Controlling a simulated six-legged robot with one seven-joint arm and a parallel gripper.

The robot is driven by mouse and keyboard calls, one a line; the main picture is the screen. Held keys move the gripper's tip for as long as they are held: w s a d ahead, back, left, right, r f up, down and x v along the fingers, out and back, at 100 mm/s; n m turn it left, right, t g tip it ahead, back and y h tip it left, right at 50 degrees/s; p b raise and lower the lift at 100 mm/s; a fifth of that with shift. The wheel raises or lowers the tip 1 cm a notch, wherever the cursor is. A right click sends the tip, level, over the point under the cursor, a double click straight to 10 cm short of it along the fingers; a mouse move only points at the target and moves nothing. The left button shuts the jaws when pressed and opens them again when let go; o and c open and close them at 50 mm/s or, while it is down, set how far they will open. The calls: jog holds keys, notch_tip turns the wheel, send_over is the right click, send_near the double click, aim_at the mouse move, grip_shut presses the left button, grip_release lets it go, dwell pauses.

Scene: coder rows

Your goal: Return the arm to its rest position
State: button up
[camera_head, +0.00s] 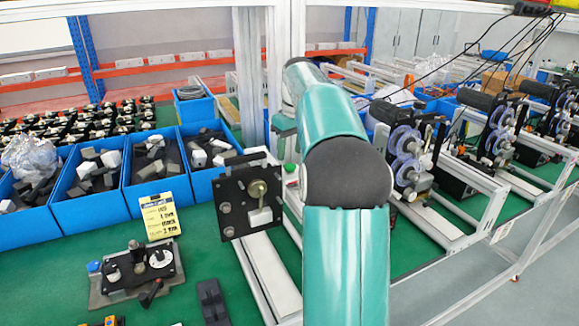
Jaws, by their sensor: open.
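My teal arm (345,265) rises from the bottom edge, right of the middle. A dark grey joint (347,172) joins its lower link to an upper link (330,105) that reaches up and away toward the white post. My gripper's fingers do not show; the far end of the arm is hidden behind its own links. No object can be seen held by the arm.
A black plate device (232,193) stands just left of my arm. Blue bins (90,212) of blocks line the left. A grey fixture (120,290) lies on the green bench. Reel machines (405,150) stand close on the right, with loose cables (490,60) above.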

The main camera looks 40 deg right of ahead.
jog(key=shift+r, duration=0.5)
dwell(0.3)
